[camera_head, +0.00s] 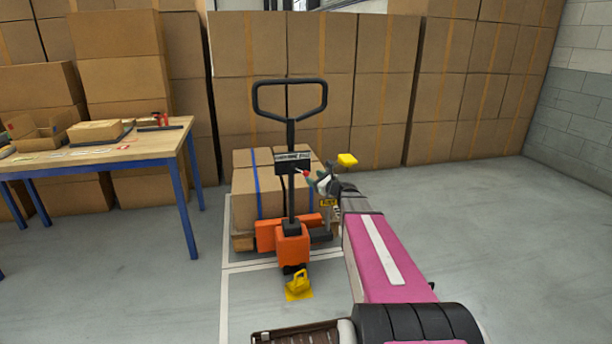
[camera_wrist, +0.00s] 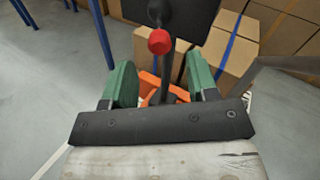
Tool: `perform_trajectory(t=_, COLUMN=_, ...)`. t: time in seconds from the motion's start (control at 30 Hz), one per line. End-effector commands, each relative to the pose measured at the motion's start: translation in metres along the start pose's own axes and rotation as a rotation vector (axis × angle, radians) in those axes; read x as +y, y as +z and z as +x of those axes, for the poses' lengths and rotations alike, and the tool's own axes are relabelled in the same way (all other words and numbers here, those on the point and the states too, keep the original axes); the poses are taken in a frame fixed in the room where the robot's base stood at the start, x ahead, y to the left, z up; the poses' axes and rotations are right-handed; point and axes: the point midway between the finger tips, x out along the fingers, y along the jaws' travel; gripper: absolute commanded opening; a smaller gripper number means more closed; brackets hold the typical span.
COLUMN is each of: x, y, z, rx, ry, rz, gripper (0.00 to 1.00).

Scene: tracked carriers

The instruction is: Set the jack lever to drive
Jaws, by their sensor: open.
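The orange pallet jack (camera_head: 292,246) stands in the middle of the head view, its black loop handle (camera_head: 290,82) upright on a dark column. A dark control box (camera_head: 290,158) sits partway up the column. A red knob (camera_head: 306,172), seemingly the lever's tip, shows at the box's lower right. In the wrist view the red knob (camera_wrist: 160,41) is below the dark box (camera_wrist: 180,14). My gripper (camera_wrist: 162,75) has two green fingers spread wide with nothing between them touching; the knob lies beyond and above them. In the head view my gripper (camera_head: 316,183) is close beside the knob. I cannot read the lever's setting.
Strapped cartons (camera_head: 255,192) on a pallet stand behind the jack. A yellow wheel chock-like piece (camera_head: 298,285) lies on the floor before it. A blue-legged workbench (camera_head: 100,148) is at left. Stacked cartons line the back; the floor at right is clear.

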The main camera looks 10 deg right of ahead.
Motion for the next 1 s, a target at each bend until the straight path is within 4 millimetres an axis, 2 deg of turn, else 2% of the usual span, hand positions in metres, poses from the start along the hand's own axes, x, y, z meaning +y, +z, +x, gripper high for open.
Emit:
perform_trajectory(t=0.03, x=-0.001, y=-0.001, z=0.013, rx=-0.001, ry=0.002, rz=-0.001, gripper=0.53)
perform_trajectory(t=0.1, x=-0.001, y=-0.001, z=0.024, rx=-0.001, ry=0.003, rz=-0.001, gripper=0.53)
perform_trajectory(t=0.3, x=0.0, y=-0.001, z=0.05, rx=0.0, ry=0.002, rz=-0.001, gripper=0.53)
perform_trajectory(t=0.5, x=0.0, y=0.0, z=0.059, rx=0.0, ry=0.001, rz=-0.001, gripper=0.53)
perform_trajectory(t=0.77, x=0.001, y=0.0, z=0.059, rx=0.0, ry=0.001, rz=-0.002, gripper=0.53)
perform_trajectory(t=0.93, x=0.001, y=0.0, z=0.059, rx=0.0, ry=0.001, rz=-0.002, gripper=0.01)
perform_trajectory(t=1.0, x=0.001, y=0.0, z=0.059, rx=0.0, ry=0.001, rz=-0.002, gripper=0.0)
